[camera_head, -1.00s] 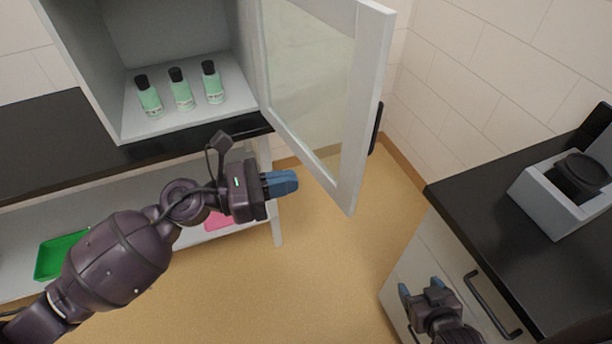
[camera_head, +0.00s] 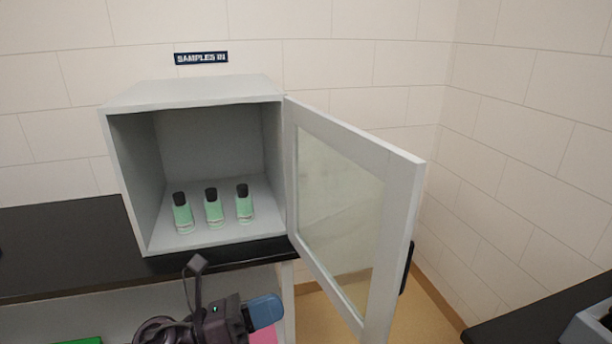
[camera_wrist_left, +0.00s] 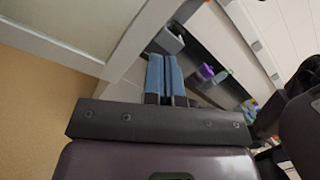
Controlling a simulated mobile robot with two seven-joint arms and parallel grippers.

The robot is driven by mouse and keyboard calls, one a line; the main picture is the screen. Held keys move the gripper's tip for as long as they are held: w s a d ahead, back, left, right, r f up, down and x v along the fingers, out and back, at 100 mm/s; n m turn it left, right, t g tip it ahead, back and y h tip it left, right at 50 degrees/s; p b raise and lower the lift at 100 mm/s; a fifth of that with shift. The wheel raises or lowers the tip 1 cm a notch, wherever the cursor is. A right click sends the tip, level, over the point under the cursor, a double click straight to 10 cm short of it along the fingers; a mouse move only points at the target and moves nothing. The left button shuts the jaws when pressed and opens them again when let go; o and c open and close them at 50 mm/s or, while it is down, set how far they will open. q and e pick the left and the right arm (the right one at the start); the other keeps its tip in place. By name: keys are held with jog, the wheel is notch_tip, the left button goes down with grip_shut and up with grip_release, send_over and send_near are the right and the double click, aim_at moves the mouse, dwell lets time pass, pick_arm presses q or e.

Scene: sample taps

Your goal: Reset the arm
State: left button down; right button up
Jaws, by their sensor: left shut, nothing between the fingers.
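My left gripper (camera_head: 265,312) is low in the head view, in front of the counter edge and left of the open cabinet door. Its blue fingers are shut with nothing between them; they also show together in the left wrist view (camera_wrist_left: 166,76). My right gripper is out of view. The cabinet (camera_head: 200,92) stands on the black counter with its glass door (camera_head: 405,200) swung open to the right. Three green bottles with black caps, the left (camera_head: 182,212), middle (camera_head: 214,208) and right (camera_head: 245,204), stand upright inside it.
A "SAMPLES IN" sign (camera_head: 201,58) is on the wall above the cabinet. The black counter (camera_head: 60,240) is clear to the left. Another dark counter (camera_head: 560,308) is at the lower right. The open door juts out beside my left gripper.

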pick_arm(q)
jog(key=w+a+r+n+t+y, duration=0.15)
jog(key=w+a+n+t, duration=0.35)
jog(key=n, duration=0.7)
jog(key=w+a+f+n+t+y, duration=0.1)
jog(key=a+f+n+t+y, duration=0.65)
jog(key=n, duration=0.95)
jog(key=s+a+f+n+g+y, duration=0.4)
jog(key=s+f+n, duration=0.3)
jog(key=s+f, duration=0.2)
jog(key=s+a+f+n+g+y, duration=0.3)
jog(key=s+a+f+n+y, duration=0.2)
jog(key=s+f, duration=0.5)
notch_tip(320, 180, down, 3)
jog(key=shift+a+f+n+g+y, duration=0.2)
jog(key=shift+n+g+y, duration=0.15)
jog(key=shift+n, duration=0.65)
jog(key=shift+s+d, duration=0.1)
